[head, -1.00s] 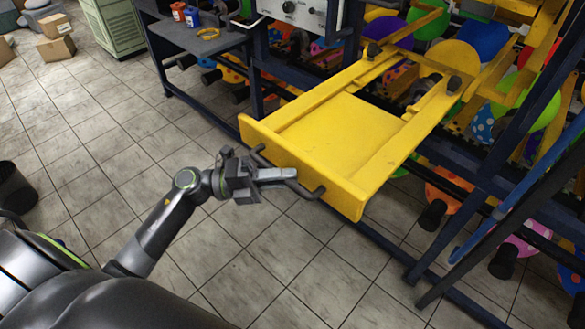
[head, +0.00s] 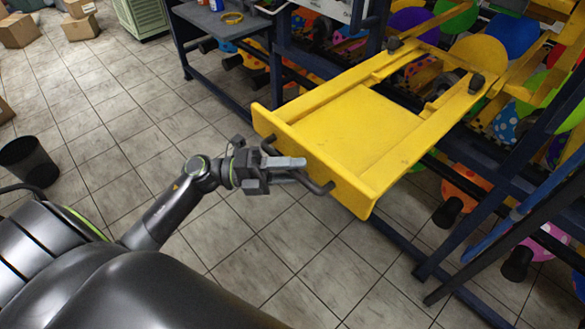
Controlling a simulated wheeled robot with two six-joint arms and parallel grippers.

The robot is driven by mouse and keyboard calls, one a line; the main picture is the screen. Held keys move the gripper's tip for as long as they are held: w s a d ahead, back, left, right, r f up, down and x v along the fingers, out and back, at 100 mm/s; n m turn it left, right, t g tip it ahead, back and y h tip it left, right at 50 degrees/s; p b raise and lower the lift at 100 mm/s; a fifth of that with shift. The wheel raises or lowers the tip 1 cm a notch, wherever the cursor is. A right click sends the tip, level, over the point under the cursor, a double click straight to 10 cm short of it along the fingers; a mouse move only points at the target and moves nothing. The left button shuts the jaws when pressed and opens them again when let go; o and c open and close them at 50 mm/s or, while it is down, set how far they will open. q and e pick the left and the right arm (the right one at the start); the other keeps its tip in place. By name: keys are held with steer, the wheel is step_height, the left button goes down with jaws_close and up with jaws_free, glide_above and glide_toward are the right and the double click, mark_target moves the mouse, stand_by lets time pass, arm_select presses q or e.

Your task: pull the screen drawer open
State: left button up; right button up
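The yellow screen drawer (head: 360,128) sticks out from the dark blue machine frame towards me, its front panel (head: 315,165) facing me. A dark bar handle (head: 318,186) runs along that panel. My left gripper (head: 288,168) is at the handle, with its fingers on either side of the bar's left part, and looks shut on it. The light grey upper finger shows, and the far finger is partly hidden. My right gripper is not in view.
A side table (head: 205,28) with a yellow ring stands at the upper left. A black bin (head: 28,160) and cardboard boxes (head: 80,27) stand on the left. The tiled floor before the drawer is clear.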

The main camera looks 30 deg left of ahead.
arm_select(q)
steer(key=shift+s+a+f+b, duration=0.2)
steer(key=shift+a+b, duration=0.1)
steer(key=shift+a, duration=0.1)
steer(key=b+v, duration=0.4)
steer(key=v, duration=1.2)
steer(key=shift+a, duration=0.25)
steer(key=shift+s+r, duration=0.1)
